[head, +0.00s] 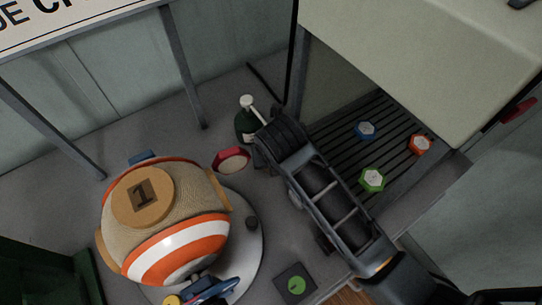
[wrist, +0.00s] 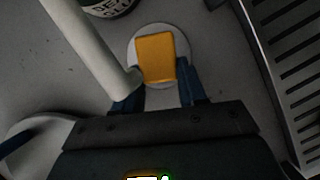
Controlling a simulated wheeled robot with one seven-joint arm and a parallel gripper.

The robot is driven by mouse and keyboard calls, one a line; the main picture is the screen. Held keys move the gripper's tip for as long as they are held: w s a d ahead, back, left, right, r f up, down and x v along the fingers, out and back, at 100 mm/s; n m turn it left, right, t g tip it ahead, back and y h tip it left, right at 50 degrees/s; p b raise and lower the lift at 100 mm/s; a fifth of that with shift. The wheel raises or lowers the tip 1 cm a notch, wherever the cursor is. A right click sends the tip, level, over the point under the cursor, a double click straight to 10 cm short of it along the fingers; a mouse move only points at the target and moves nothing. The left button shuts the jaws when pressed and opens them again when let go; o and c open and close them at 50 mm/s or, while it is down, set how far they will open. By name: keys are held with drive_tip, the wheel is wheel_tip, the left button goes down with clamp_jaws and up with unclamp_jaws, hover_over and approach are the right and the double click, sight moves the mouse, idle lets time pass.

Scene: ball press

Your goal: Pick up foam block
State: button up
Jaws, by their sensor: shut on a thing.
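The yellow-orange foam block (wrist: 156,56) shows in the wrist view, in front of a round pale disc. My gripper (wrist: 160,84) has its blue fingers on either side of the block's near end and is shut on it. Whether the block touches the disc is unclear. In the head view my arm's dark end covers this spot beside the green bottle, so the block and fingertips are hidden there.
A green bottle (head: 246,124) with a white pump stands close to my arm's end. A red-rimmed piece (head: 231,160) lies left of it. A striped ball (head: 180,245) stands front left. A slatted tray (head: 345,130) holds blue, orange and green hexagonal pieces.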

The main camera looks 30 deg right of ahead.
drive_tip(key=shift+r, duration=0.15)
wheel_tip(320, 180, up, 7)
drive_tip(key=s+a+b, duration=0.1)
drive_tip(key=s+a, duration=0.2)
drive_tip(key=s, duration=0.5)
drive_tip(key=s+a+b, duration=0.1)
drive_tip(key=s+a, duration=0.3)
drive_tip(key=s, duration=0.4)
drive_tip(key=shift+s+b, duration=0.3)
drive_tip(key=o, duration=0.4)
drive_tip(key=shift+c, duration=1.2)
